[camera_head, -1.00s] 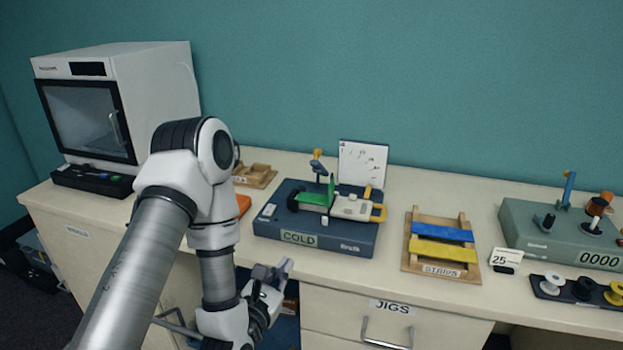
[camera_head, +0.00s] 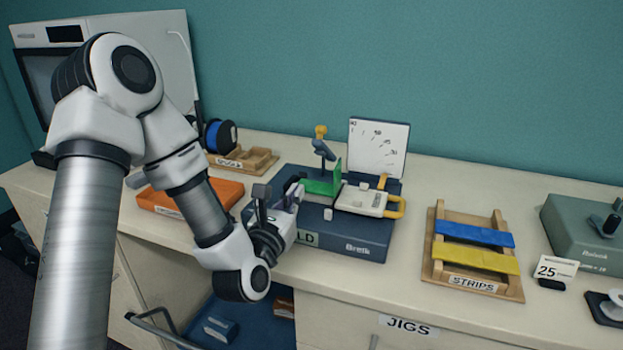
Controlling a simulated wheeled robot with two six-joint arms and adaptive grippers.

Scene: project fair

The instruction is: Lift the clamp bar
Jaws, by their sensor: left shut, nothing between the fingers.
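A dark blue bending rig (camera_head: 350,240) stands on the counter. Its label is partly hidden by my arm, with only "LD" showing. The pale, yellow-handled plate looks like the clamp bar and lies flat on the rig. My left gripper (camera_head: 282,196) is shut and empty at the rig's left end, left of the green plate; I cannot tell whether it touches the rig. My right gripper is out of view.
An orange tray (camera_head: 160,200) lies behind my left arm. A wooden rack (camera_head: 475,280) with blue and yellow strips stands right of the rig, and a white scale board (camera_head: 379,146) behind it. Blue open storage (camera_head: 255,325) shows below the counter. Bare counter lies between rig and rack.

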